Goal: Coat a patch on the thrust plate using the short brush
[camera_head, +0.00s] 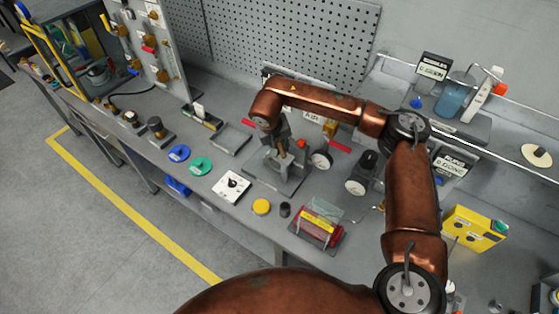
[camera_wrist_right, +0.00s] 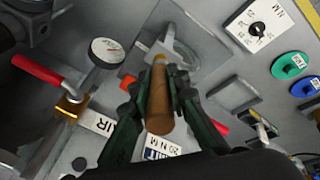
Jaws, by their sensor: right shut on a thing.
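My right gripper (camera_head: 281,148) reaches down over a grey square plate with a fixture (camera_head: 274,181) on the bench, which I take for the thrust plate. In the right wrist view its dark green fingers (camera_wrist_right: 160,88) are shut on a brown cylindrical handle (camera_wrist_right: 159,112), which looks like the short brush. The handle's far end points to the plate and its metal fixture (camera_wrist_right: 183,55). I cannot tell whether the bristles touch the plate. My left gripper is in neither view.
A white dial card (camera_head: 232,186), a green disc (camera_head: 200,166) and a blue disc (camera_head: 179,153) lie left. A yellow round piece (camera_head: 261,207) and a red block with a clear cover (camera_head: 317,224) are in front. Pegboard (camera_head: 290,40) stands behind.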

